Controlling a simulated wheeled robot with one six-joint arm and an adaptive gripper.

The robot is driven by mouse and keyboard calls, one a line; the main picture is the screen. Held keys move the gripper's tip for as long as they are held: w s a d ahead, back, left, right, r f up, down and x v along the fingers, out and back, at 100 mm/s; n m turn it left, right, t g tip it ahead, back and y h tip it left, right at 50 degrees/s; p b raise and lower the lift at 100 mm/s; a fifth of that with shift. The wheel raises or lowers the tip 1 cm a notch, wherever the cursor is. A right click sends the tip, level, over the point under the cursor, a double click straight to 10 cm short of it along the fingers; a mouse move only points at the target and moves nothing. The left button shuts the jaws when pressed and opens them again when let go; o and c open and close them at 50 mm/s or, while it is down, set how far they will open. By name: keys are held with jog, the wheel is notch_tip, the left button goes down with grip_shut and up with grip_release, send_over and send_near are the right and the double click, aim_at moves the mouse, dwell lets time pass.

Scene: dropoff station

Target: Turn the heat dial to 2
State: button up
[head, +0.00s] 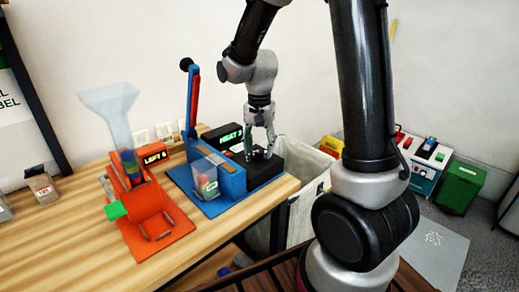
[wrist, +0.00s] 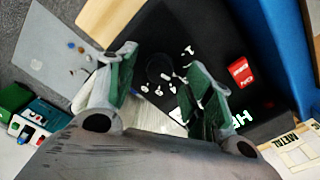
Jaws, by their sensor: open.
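The black heat unit (head: 266,172) sits on the right of the blue machine, and its green display (head: 230,138) appears to read HEAT 3. In the wrist view its dark top (wrist: 205,20) carries a round black dial (wrist: 159,68) ringed by white marks. The pointer's exact setting is too dark to tell. My gripper (head: 258,154) points down just above the unit, open. In the wrist view my gripper (wrist: 160,65) has its green-padded fingers on either side of the dial. I cannot tell whether they touch it. The dial is not clear in the head view.
A red switch (wrist: 240,72) sits near the dial. The blue machine (head: 228,180) has a tall lever (head: 193,95) left of my gripper. An orange machine (head: 150,205) with a clear hopper stands further left. A bin (head: 303,170) stands past the table's right edge.

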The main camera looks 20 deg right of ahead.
jog(key=shift+f, duration=0.6)
jog(key=shift+c, duration=0.4)
jog(key=c, duration=1)
jog(key=shift+n, duration=2.9)
